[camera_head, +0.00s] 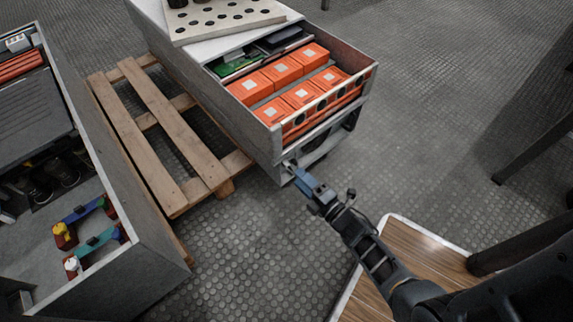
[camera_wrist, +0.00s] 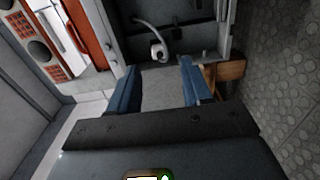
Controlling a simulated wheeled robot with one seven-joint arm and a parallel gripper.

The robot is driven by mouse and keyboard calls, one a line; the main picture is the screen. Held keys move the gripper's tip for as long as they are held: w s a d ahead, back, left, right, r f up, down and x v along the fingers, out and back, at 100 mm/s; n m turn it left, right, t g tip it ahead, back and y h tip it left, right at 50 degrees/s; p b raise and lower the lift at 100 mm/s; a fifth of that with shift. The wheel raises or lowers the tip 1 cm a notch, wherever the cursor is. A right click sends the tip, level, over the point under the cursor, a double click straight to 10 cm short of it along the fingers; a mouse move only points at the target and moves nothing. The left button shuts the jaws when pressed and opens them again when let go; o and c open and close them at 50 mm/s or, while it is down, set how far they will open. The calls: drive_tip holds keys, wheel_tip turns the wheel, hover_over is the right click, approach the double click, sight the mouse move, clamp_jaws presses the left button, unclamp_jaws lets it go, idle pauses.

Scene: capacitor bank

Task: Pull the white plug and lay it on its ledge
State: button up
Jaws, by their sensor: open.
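The white plug (camera_wrist: 157,52) shows in the wrist view as a small rounded end on a pale curved cable (camera_wrist: 145,27), inside a grey recess of the cabinet. My gripper (camera_wrist: 157,68) is open and empty, its two blue fingers apart. The plug appears between and just beyond the fingertips; I see no contact. A flat grey surface (camera_wrist: 165,88), which looks like the ledge, lies between the fingers. In the head view my gripper (camera_head: 292,168) is at the cabinet's lower front corner, and I cannot make out the plug there.
The grey cabinet (camera_head: 262,150) holds orange capacitor blocks (camera_head: 282,72) above the recess. A wooden pallet (camera_head: 150,125) lies under and beside it. Another open grey cabinet (camera_head: 130,265) stands at the left. A wood-topped surface (camera_head: 425,255) is near my arm. Open floor (camera_head: 440,130) lies to the right.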

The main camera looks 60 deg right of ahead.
sight(291, 169)
drive_tip(key=shift+b+x, duration=0.95)
drive_tip(key=shift+x, duration=1.9)
clamp_jaws()
drive_tip(key=shift+s, duration=0.2)
drive_tip(key=shift+p+v, duration=0.4)
drive_tip(key=shift+v, duration=2.4)
